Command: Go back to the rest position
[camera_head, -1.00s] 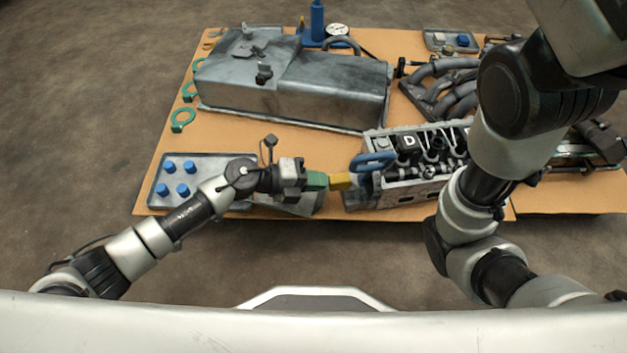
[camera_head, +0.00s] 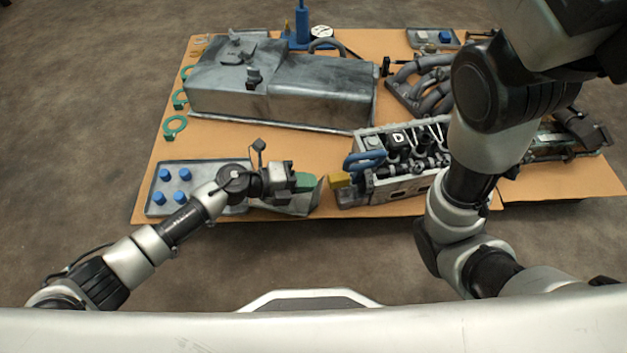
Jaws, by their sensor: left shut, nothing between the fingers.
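My left gripper (camera_head: 307,182) has green fingertips and is shut and empty. It hangs low over the front edge of the table, just left of the engine block (camera_head: 405,187). A gap separates its tips from a yellow block (camera_head: 340,180) at the engine's left end. My right arm rises across the right side of the view and leaves at the top. Its gripper is out of the picture.
The tan table (camera_head: 160,148) holds a grey metal cover (camera_head: 320,90), a tray (camera_head: 205,170) with blue caps, several green rings (camera_head: 174,127) and an exhaust manifold (camera_head: 425,85). A blue handle (camera_head: 366,160) stands at the engine's left end. Bare floor surrounds the table.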

